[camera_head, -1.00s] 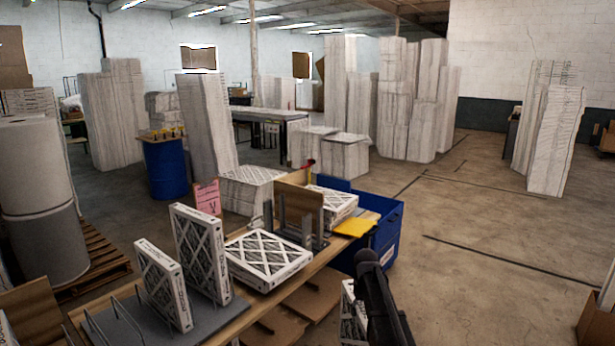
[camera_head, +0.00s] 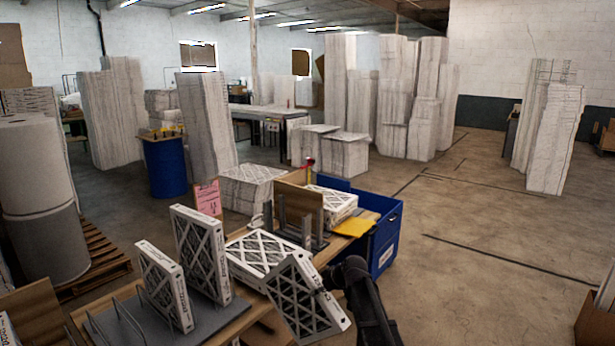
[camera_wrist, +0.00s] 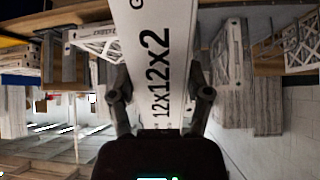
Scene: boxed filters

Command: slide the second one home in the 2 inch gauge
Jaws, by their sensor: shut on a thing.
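My gripper (camera_wrist: 160,100) is shut on a white-edged filter (camera_wrist: 155,50) marked 12x12x2 in the wrist view. In the head view this held filter (camera_head: 305,298) is tilted in the air in front of the bench edge; my gripper's tips are partly hidden there. The gauge appears to be the grey upright plates with a brown board (camera_head: 298,205) at the bench's far end; its markings are not readable. Another filter (camera_head: 262,252) lies flat on the bench, partly behind the held one. Two filters stand in a grey wire rack (camera_head: 110,322) at the near left.
A blue bin (camera_head: 385,245) stands beside the bench's far right end, with a yellow item (camera_head: 356,224) near its rim. A filter stack (camera_head: 333,203) sits beyond the gauge. A pink sign (camera_head: 208,198) stands left of the bench.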

